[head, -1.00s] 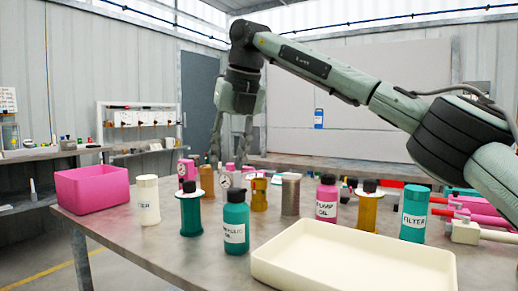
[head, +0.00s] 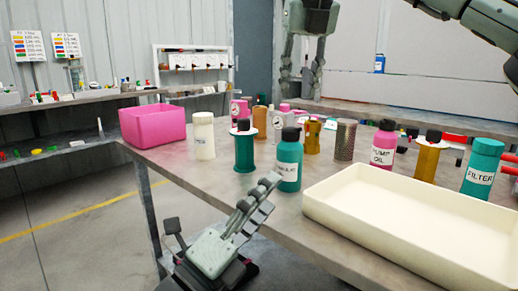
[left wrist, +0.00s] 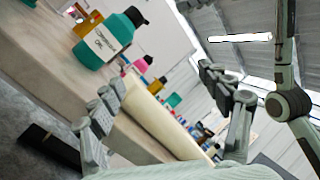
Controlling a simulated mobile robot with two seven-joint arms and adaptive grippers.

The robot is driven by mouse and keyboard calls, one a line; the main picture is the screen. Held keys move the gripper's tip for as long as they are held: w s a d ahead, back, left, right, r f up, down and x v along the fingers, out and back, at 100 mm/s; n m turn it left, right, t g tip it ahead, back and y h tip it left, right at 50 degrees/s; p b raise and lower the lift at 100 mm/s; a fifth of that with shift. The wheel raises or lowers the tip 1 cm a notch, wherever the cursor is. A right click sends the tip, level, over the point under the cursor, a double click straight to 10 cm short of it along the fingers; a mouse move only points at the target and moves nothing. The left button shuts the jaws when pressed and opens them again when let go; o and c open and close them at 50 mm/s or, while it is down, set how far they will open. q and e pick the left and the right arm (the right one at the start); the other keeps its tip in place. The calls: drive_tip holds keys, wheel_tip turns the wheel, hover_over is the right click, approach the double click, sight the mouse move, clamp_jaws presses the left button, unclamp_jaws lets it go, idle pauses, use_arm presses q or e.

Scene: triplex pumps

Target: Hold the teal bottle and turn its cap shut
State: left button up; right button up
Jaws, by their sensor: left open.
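The teal bottle (head: 289,168) stands upright on the table with a dark cap (head: 291,134) on its top. I cannot tell how tight the cap sits. My left gripper (head: 222,202) is open and empty in front of the table edge, lower left of the bottle and apart from it. In the left wrist view the teal bottle (left wrist: 98,42) and its cap (left wrist: 136,16) show at upper left, beyond the spread fingers (left wrist: 170,88). My right gripper (head: 303,84) hangs open and empty at the top of the head view, above the table's far side.
A cream tray (head: 400,238) lies right of the bottle. A teal part with a white flange (head: 244,152) and a white bottle (head: 204,136) stand left of it. A pink bin (head: 153,124) is at the left corner. Several bottles and parts stand behind and right.

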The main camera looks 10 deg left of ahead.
use_arm(q)
drive_tip(key=w+r+m+g+h, duration=0.2)
drive_tip(key=w+r+m+h, duration=0.1)
drive_tip(key=w+m, duration=0.4)
wheel_tip(320, 180, up, 4)
drive_tip(key=r+m+g, duration=0.1)
drive_tip(key=m+g, duration=0.8)
drive_tip(key=m, duration=0.3)
hover_over(288, 158)
drive_tip(key=a, duration=0.3)
drive_tip(key=shift+s+a+f, duration=0.15)
drive_tip(key=shift+s+f, duration=0.1)
drive_tip(key=shift+s, duration=0.2)
wheel_tip(288, 158, down, 4)
drive_tip(key=w+a+g+y, duration=0.1)
drive_tip(key=a+g+y, duration=0.1)
drive_tip(key=a+y, duration=0.15)
drive_tip(key=shift+y, duration=0.25)
drive_tip(key=x, duration=0.8)
drive_tip(key=shift+d+r, duration=0.1)
